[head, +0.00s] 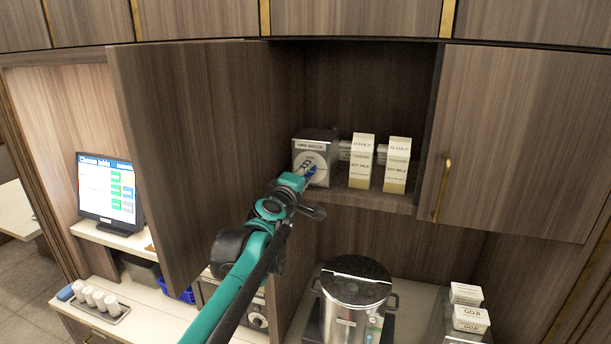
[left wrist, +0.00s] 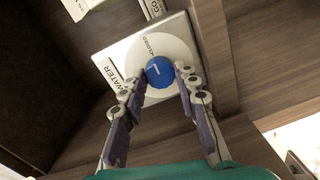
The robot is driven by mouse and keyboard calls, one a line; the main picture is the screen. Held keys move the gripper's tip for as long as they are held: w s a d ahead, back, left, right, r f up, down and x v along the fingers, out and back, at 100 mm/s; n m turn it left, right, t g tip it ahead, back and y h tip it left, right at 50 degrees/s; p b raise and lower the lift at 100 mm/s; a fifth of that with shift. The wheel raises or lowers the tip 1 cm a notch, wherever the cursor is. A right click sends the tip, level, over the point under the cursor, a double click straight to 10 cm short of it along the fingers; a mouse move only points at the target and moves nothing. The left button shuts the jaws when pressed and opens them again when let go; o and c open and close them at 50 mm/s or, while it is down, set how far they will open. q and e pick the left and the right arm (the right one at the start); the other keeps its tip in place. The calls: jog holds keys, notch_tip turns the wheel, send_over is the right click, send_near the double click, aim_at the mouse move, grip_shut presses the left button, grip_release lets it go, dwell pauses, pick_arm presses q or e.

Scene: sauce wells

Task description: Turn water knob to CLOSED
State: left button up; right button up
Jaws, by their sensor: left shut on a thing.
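The water box (head: 318,139) is a grey metal box with a white dial face, standing on the open cabinet's shelf. Its blue round knob (head: 311,170) is mostly hidden by my gripper in the head view. In the left wrist view the knob (left wrist: 160,71) sits on a white disc (left wrist: 150,48) with the word CLOSED beside it, and the panel (left wrist: 106,62) reads WATER. A small white mark shows on the knob. My left gripper (head: 305,176) is shut on the knob, one finger on each side in the left wrist view (left wrist: 161,76). My right gripper is not in view.
Soy milk cartons (head: 361,160) stand just right of the box. An open cabinet door (head: 190,140) hangs left of my arm; a closed door (head: 520,140) is at right. Below are a steel pot (head: 354,300), goji boxes (head: 470,318) and a screen (head: 108,190).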

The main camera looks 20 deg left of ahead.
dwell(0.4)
pick_arm(q)
jog(key=o, duration=1.2)
jog(key=shift+c, duration=0.2)
jog(key=shift+s, duration=0.1)
jog(key=s, duration=1.2)
jog(key=shift+a+r, duration=0.2)
jog(key=shift+r, duration=0.1)
jog(key=shift+w, duration=0.1)
jog(key=s+d+f+m+g+h+b, duration=0.1)
jog(key=s+d+f+m+g+b, duration=0.15)
jog(key=f+b, duration=0.6)
jog(key=s+d+f+m+g+h+b, duration=0.1)
jog(key=s+d+f+m+b, duration=0.25)
jog(key=f, duration=0.95)
jog(key=s+d+f+m+g+h+b, duration=0.15)
jog(key=s+f+m+b, duration=0.35)
jog(key=f, duration=0.6)
jog(key=s+a+f+m+g+y+b, duration=0.1)
jog(key=s+f+b, duration=0.3)
jog(key=f, duration=0.6)
jog(key=s+a+f+m+g+y+b, duration=0.1)
jog(key=s+f+b, duration=0.3)
jog(key=f, duration=0.7)
jog(key=s+a+f+m+g+y+b, duration=0.2)
jog(key=s+f+b, duration=0.3)
jog(key=f+b, duration=0.3)
notch_tip(320, 180, down, 3)
jog(key=shift+r+g, duration=0.15)
jog(key=shift+g, duration=0.55)
